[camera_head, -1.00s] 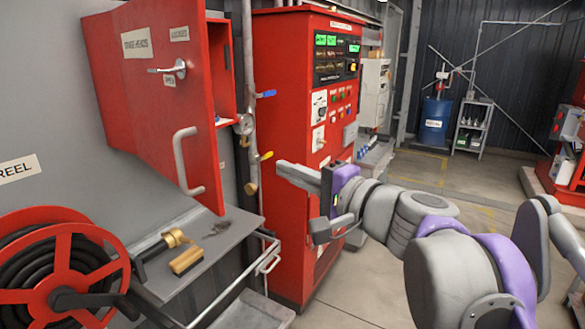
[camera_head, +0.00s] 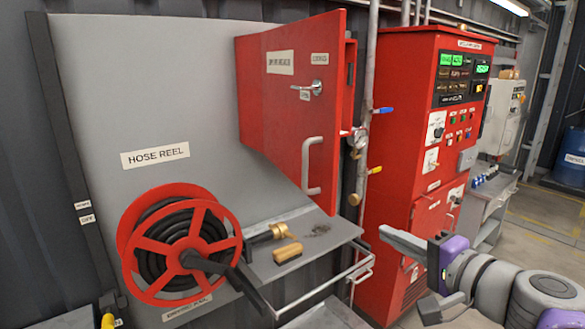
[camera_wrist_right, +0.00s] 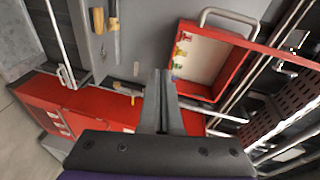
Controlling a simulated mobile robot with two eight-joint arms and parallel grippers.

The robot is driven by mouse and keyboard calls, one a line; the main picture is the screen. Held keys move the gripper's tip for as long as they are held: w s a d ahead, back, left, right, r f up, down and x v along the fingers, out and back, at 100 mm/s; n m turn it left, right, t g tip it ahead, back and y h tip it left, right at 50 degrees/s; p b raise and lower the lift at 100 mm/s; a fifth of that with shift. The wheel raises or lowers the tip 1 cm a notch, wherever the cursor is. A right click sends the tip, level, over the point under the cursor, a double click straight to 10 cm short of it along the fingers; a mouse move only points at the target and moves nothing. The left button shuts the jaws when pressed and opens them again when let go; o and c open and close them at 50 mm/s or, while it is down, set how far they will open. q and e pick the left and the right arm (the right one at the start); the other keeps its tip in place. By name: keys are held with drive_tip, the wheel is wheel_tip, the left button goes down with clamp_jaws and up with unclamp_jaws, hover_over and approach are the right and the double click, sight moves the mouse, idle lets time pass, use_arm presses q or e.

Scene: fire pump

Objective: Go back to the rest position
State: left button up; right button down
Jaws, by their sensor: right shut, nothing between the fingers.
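My right gripper (camera_head: 400,241) is at the lower right of the head view, in front of the red control cabinet and apart from it. In the right wrist view its two fingers (camera_wrist_right: 163,78) lie together with nothing between them. My left gripper is in neither view. The red wall box (camera_head: 290,95) has its door swung open and a grey handle on it. In the wrist view the open box (camera_wrist_right: 211,60) shows a pale inside with small coloured items.
A red hose reel (camera_head: 180,245) stands at the left. A grey shelf (camera_head: 340,236) carries a brass nozzle (camera_head: 270,233) and a wooden-backed brush (camera_head: 287,253). The red control cabinet (camera_head: 415,150) is behind my right gripper. Open floor (camera_head: 530,235) shows at the right.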

drive_tip(key=s+a+f+n+g+h, duration=0.1)
drive_tip(key=s+a+f+n+g, duration=0.15)
drive_tip(key=f, duration=0.55)
drive_tip(key=s+a+f+n+g, duration=0.2)
drive_tip(key=s+f, duration=0.2)
drive_tip(key=f, duration=0.4)
drive_tip(key=s+a+f+n+g+h, duration=0.1)
drive_tip(key=s+a+f+n+g, duration=0.15)
drive_tip(key=f, duration=0.55)
drive_tip(key=s+d+f+n+g+h, duration=0.1)
drive_tip(key=s+d+f+n+h, duration=0.1)
drive_tip(key=s+f, duration=0.2)
drive_tip(key=s+d+f+n+g+h, duration=0.1)
drive_tip(key=s+d+f+n+h, duration=0.1)
drive_tip(key=f, duration=0.8)
drive_tip(key=s+d+n, duration=0.1)
drive_tip(key=s, duration=0.1)
drive_tip(key=shift+s+f+h, duration=0.3)
drive_tip(key=shift+s, duration=0.05)
drive_tip(key=shift+w, duration=0.1)
